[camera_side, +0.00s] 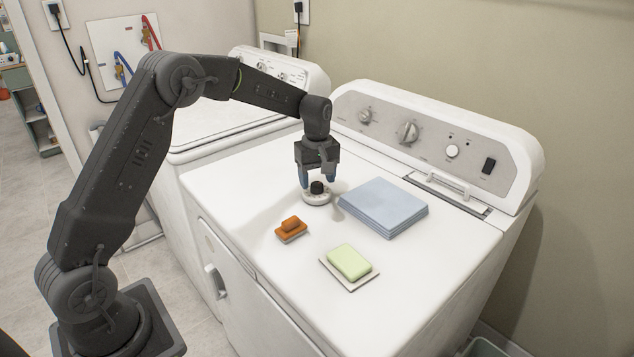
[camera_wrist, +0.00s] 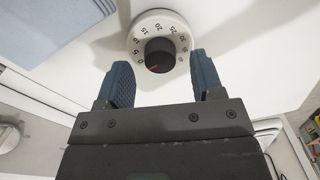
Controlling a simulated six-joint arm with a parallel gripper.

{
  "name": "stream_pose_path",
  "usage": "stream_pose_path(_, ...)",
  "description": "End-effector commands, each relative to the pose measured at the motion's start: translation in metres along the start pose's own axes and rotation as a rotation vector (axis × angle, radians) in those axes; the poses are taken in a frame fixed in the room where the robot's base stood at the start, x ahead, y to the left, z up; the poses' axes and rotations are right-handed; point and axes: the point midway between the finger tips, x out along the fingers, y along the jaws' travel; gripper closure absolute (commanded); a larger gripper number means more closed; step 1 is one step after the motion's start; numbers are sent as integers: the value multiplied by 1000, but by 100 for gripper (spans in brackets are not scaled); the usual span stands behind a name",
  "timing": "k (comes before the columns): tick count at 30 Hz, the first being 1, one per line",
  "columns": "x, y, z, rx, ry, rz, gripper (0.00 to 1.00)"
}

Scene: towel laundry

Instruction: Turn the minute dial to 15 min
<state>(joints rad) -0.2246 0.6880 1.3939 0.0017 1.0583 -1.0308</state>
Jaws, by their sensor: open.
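The minute dial (camera_side: 316,198) is a white round base with a black knob (camera_side: 317,187), standing on the white machine top. In the wrist view the white number ring (camera_wrist: 141,25) shows numbers including 5, 10, 15, 20 and 25. The black knob (camera_wrist: 160,55) has a red mark at its lower left, away from the 15; its exact reading is not clear. My gripper (camera_side: 317,180) points down over the dial, open. Its blue fingers stand on either side of the knob, apart from it, in the wrist view (camera_wrist: 160,72).
A folded blue towel stack (camera_side: 384,205) lies close to the right of the dial. An orange-brown block (camera_side: 291,229) and a green bar on a white dish (camera_side: 349,263) lie in front. The control panel (camera_side: 430,142) rises behind. The front left top is clear.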

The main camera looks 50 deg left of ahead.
Motion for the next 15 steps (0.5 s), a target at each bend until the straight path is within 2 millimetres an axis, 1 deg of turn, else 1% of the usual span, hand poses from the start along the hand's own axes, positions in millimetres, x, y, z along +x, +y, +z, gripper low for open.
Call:
stream_pose_path(1,6,0,0,0,-2,-3,39)
stream_pose_path(6,15,0,0,0,0,-1,39)
stream_pose_path(14,16,0,0,0,0,-1,39)
stream_pose_path(15,16,0,0,0,0,-1,42)
